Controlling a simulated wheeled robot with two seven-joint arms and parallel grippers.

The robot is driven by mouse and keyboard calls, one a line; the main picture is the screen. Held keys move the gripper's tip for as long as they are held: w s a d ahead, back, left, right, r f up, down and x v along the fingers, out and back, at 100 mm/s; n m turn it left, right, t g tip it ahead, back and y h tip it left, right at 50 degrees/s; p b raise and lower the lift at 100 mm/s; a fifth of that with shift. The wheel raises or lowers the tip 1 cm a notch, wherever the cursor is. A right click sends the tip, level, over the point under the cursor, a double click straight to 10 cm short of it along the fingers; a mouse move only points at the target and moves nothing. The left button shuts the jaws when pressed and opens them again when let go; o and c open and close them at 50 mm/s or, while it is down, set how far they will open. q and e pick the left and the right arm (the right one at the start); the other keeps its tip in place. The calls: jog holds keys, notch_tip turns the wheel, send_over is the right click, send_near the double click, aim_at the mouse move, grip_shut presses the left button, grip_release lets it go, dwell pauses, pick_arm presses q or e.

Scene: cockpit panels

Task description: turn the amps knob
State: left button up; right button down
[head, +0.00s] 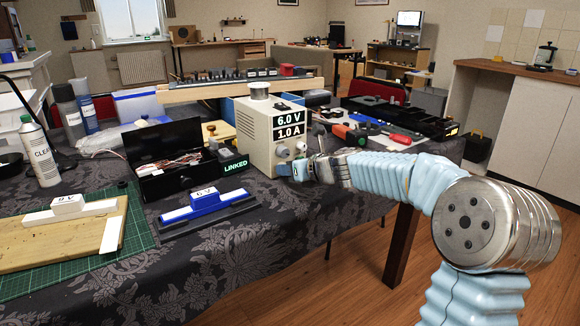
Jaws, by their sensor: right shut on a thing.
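The cream power supply (257,138) stands on the cloth-covered table, with a display reading 6.0 V above 1.0 A. Pale round knobs (283,151) show on its front below the display. My right gripper (296,168) reaches in from the right, with its fingertips at the lower front of the power supply. It is shut on what appears to be the amps knob, which the fingers mostly hide. The knob's pointer and angle cannot be made out. My left gripper is not in view.
A wooden board (60,240) lies on a green mat. Tools and a black tray (405,118) crowd the right.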

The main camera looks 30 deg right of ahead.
jog(key=shift+n, duration=0.3)
jog(key=c, duration=0.9)
grip_release()
jog(key=p+v, duration=0.1)
jog(key=v, duration=1.2)
jog(key=shift+s+a+r, duration=0.1)
jog(key=shift+s+r, duration=0.05)
jog(key=shift+s, duration=0.25)
